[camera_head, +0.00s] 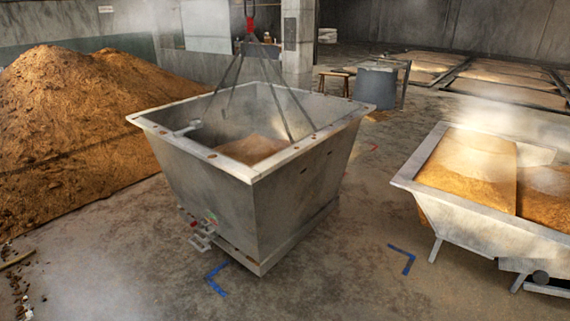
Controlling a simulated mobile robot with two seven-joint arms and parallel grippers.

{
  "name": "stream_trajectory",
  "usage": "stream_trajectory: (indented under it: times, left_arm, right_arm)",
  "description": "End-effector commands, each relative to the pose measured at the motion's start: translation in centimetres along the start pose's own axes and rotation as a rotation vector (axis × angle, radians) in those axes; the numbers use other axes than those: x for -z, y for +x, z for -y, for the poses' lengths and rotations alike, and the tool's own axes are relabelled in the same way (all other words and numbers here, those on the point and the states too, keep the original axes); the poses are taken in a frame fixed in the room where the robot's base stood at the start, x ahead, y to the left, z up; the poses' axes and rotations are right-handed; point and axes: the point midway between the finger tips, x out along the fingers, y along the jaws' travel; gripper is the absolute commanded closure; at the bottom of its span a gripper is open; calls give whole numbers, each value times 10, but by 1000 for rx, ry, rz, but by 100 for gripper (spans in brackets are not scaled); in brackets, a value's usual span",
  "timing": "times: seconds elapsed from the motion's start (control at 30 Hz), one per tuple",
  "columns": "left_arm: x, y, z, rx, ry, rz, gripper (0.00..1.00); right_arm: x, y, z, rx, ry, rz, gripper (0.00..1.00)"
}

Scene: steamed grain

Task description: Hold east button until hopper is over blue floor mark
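A large grey metal hopper (300,185) hangs by dark straps from a hook (250,25) in the middle of the head view. It holds some brown grain (252,148) inside. Two blue corner marks are on the floor: a left blue mark (215,281) by the hopper's lower front edge, and a right blue mark (406,258) on open floor to its right. The hopper's base sits mostly behind the line between these two marks. I cannot tell its height above the floor. The east button is not visible. Neither of my grippers is in view.
A big heap of brown grain (65,125) fills the left. A metal trough (455,228) with steaming grain stands at the right. A grey barrel (375,86) and a wooden stool (335,82) are behind. Floor between hopper and trough is clear, with a small red mark (374,148).

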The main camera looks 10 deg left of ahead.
Motion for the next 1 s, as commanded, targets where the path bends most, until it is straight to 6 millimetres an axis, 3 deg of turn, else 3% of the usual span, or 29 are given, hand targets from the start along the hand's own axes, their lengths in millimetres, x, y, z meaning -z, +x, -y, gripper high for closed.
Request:
stream_trajectory:
  times: [0.07,0.43,1.0]
  left_arm:
    - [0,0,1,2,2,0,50]
    - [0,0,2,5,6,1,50]
    - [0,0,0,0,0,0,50]
  right_arm:
    - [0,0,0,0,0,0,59]
    - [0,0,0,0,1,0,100]
    - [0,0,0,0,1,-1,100]
